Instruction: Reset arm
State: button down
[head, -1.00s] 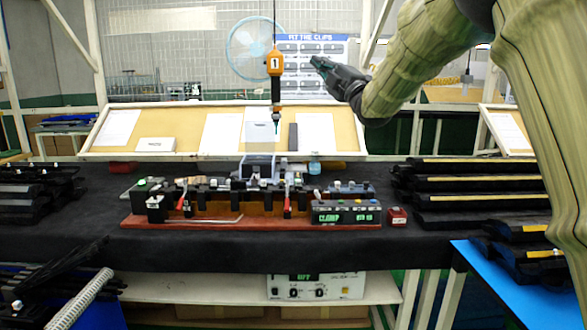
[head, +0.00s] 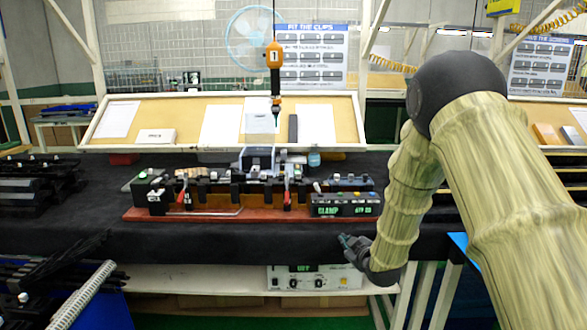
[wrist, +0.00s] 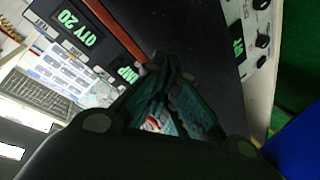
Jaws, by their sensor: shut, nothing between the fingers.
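My gripper (head: 347,241) hangs low at the front edge of the black-covered bench, in front of the right end of the clamp fixture. It is shut and empty, and it points to the left. In the wrist view the closed fingers (wrist: 170,95) fill the middle, with the bench front and a display reading "QTY 20" around them. My arm bends down from the upper right and hides part of the right side of the bench.
The clamp fixture (head: 215,214) with red levers stands on the bench (head: 100,235). An orange tool (head: 274,56) hangs above it. A power supply (head: 315,279) sits on the shelf below. Black trim parts (head: 40,190) lie at the left.

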jog(key=s+d+f+m+g+h, duration=0.2)
jog(key=s+f+m+g, duration=0.15)
jog(key=s+f, duration=1.1)
jog(key=s+d+f+m+g, duration=0.1)
jog(key=s+f+g, duration=0.1)
jog(key=s+f, duration=0.3)
jog(key=s+d+f+m+g+p, duration=0.1)
jog(key=s+f, duration=0.5)
jog(key=s, duration=0.7)
jog(key=s+d+f+m+g+h+p, duration=0.1)
jog(key=s+f+m+g, duration=0.1)
jog(key=s+f, duration=0.4)
jog(key=s+g, duration=0.1)
jog(key=s, duration=0.2)
jog(key=shift+s+g, duration=0.15)
jog(key=shift+g, duration=0.2)
jog(key=c, duration=1.9)
grip_release()
jog(key=s+m+g, duration=0.1)
jog(key=s, duration=0.5)
jog(key=s+g, duration=0.1)
jog(key=s, duration=0.5)
jog(key=s+f+m+g+p, duration=0.1)
jog(key=s+g, duration=0.1)
jog(key=s, duration=0.4)
jog(key=shift+d+m, duration=0.35)
jog(key=o, duration=0.4)
jog(key=shift+s+h, duration=0.15)
jog(key=shift+h, duration=0.15)
